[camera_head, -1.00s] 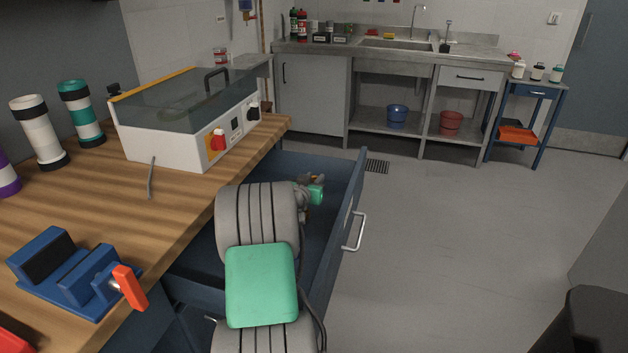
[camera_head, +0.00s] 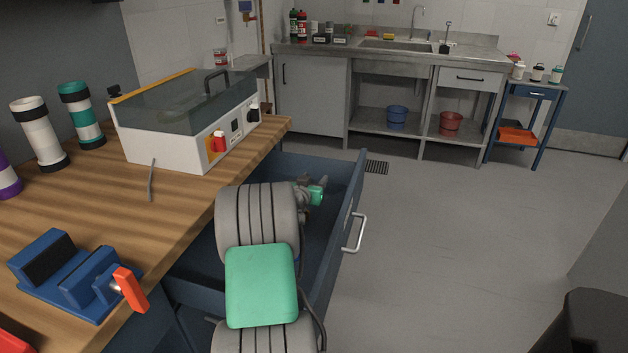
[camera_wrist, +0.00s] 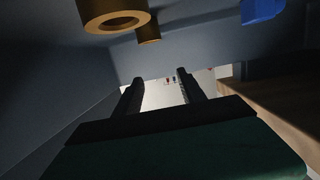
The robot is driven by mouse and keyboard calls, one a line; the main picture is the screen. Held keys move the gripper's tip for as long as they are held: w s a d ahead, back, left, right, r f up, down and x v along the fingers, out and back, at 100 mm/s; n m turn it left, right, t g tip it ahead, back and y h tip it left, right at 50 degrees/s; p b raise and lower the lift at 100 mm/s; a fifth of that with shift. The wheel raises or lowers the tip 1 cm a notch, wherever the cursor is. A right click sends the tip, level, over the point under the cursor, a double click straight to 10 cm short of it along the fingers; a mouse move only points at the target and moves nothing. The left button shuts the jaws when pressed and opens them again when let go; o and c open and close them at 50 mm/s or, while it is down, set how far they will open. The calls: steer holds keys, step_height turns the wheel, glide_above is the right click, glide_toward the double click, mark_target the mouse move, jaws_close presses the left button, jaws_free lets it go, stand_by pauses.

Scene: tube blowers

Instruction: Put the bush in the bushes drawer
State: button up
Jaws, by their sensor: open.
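The open blue drawer (camera_head: 349,212) is pulled out from under the wooden bench. My gripper (camera_head: 313,183) is inside the drawer opening near its far end, partly hidden by my arm. In the wrist view my gripper (camera_wrist: 160,75) has its two fingers apart, with nothing between them. A brass bush (camera_wrist: 115,20), a ring with a hole, shows at the top of the wrist view, apart from the fingers. A second brass piece (camera_wrist: 148,36) shows just beyond it. The drawer's dark inside surrounds them. In the head view I cannot make out the bushes.
On the bench stand a white machine with a clear lid (camera_head: 185,110), a blue vise with an orange handle (camera_head: 75,278) and several banded tubes (camera_head: 42,135). A blue item (camera_wrist: 262,10) shows at the wrist view's top right. The floor right of the drawer is clear.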

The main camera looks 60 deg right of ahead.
steer(key=v, duration=1.2)
steer(key=shift+r, duration=0.25)
